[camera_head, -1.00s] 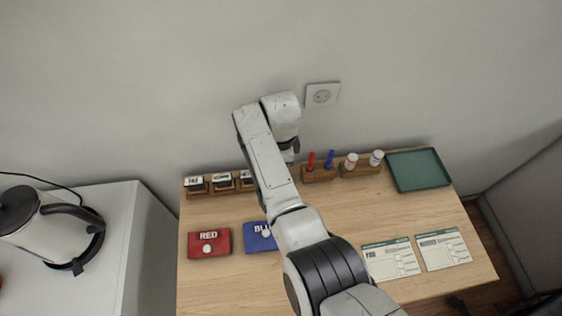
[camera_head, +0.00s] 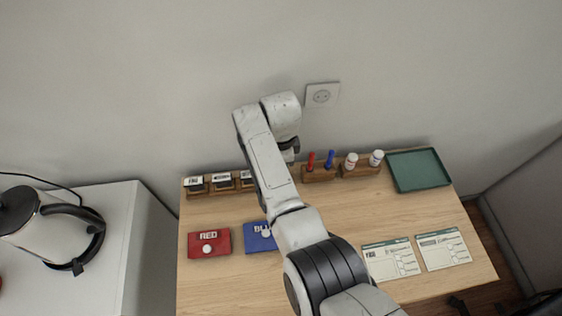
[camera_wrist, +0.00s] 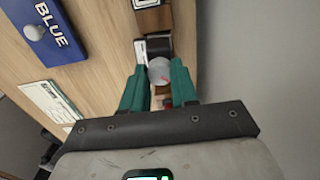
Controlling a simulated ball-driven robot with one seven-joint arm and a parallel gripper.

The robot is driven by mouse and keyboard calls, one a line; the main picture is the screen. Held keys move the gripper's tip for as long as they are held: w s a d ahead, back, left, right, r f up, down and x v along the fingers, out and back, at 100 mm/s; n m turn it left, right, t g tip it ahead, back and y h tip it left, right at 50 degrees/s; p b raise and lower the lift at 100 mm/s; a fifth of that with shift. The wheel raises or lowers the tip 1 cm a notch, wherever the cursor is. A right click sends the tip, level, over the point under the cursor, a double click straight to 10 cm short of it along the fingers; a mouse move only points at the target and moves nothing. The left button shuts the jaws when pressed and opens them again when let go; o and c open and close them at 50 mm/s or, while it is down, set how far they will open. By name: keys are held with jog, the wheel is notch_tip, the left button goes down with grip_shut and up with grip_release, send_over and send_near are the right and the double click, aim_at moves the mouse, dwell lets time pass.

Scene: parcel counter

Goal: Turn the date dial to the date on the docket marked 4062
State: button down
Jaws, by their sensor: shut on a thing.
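My gripper (camera_wrist: 159,72) has its green fingers shut on either side of a pale round dial (camera_wrist: 159,68), which carries a thin red mark. A black block and a white label are partly visible behind it. The date on the dial is too small to read. In the head view my arm hides the dial and most of my gripper. Two dockets, a left one (camera_head: 391,260) and a right one (camera_head: 443,249), lie side by side on the counter at the right. Their print is too small to tell which is marked 4062. Part of a docket (camera_wrist: 47,104) shows in the wrist view.
A red pad (camera_head: 209,243) and a blue pad (camera_head: 259,237) lie on the counter (camera_head: 220,285). Stamps (camera_head: 222,181) stand in a rack at the back left. Pens (camera_head: 320,162), white-capped bottles (camera_head: 351,161) and a green tray (camera_head: 418,170) line the back. The wall is close behind.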

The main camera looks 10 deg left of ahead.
jog(key=c, duration=0.8)
grip_release()
jog(key=shift+c, duration=0.2)
notch_tip(320, 180, up, 11)
jog(key=shift+b, duration=0.4)
jog(key=shift+f, duration=0.15)
